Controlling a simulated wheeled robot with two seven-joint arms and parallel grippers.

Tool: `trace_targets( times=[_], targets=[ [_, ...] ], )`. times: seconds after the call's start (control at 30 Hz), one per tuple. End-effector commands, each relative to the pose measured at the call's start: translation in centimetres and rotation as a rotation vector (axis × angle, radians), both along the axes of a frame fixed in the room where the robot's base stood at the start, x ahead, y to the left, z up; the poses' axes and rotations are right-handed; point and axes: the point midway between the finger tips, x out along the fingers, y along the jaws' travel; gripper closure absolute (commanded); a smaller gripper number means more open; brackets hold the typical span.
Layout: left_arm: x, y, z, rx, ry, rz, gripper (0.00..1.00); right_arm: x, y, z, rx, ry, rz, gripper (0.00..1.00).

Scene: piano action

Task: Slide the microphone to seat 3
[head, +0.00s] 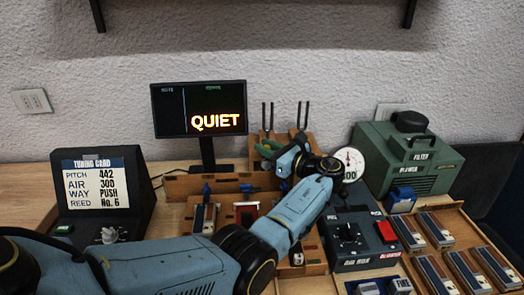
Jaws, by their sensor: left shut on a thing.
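My left arm reaches in from the lower left and bends back over the wooden bench. My left gripper (268,150) is shut at the bench's back, in front of the tuning forks. What it holds is mostly hidden by the fingers and wrist; it seems to be the microphone, with a small greenish part showing. The wooden rail (212,184) runs to the left, below the gripper. Blue-topped pieces stand along the bench front. Seat 3 cannot be made out; my forearm covers part of the bench. My right gripper is out of view.
A display (198,108) reading QUIET stands behind the rail. The tuning card (97,178) is at left. A round gauge (347,164), a dark control box (352,238) and a green blower (410,165) stand at right. A wooden tray (437,199) holds several blocks.

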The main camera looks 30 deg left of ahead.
Motion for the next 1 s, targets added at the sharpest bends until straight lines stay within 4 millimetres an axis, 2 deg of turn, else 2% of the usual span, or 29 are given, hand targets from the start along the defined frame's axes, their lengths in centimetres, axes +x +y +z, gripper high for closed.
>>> trace_targets(
  times=[0.1,0.27,0.3,0.43,0.77,0.87,1.0],
  targets=[
    [0.0,-0.1,0.0,-0.001,0.000,-0.002,1.00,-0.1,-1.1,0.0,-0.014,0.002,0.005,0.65],
    [0.0,-0.1,0.0,-0.001,0.001,-0.003,1.00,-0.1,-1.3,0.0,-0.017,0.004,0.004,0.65],
    [0.0,-0.1,0.0,-0.001,0.001,-0.003,0.77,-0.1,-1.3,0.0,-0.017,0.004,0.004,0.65],
    [0.0,-0.1,0.0,-0.001,0.001,-0.003,0.60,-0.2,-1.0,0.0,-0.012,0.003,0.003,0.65],
    [0.0,0.0,0.3,-0.001,0.000,-0.002,0.59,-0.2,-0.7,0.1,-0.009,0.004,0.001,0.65],
    [0.0,0.0,1.4,-0.001,-0.002,-0.001,0.59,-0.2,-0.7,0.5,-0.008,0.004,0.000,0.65],
    [0.0,0.0,4.1,-0.001,-0.004,-0.001,0.59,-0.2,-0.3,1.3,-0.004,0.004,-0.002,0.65]
  ],
)
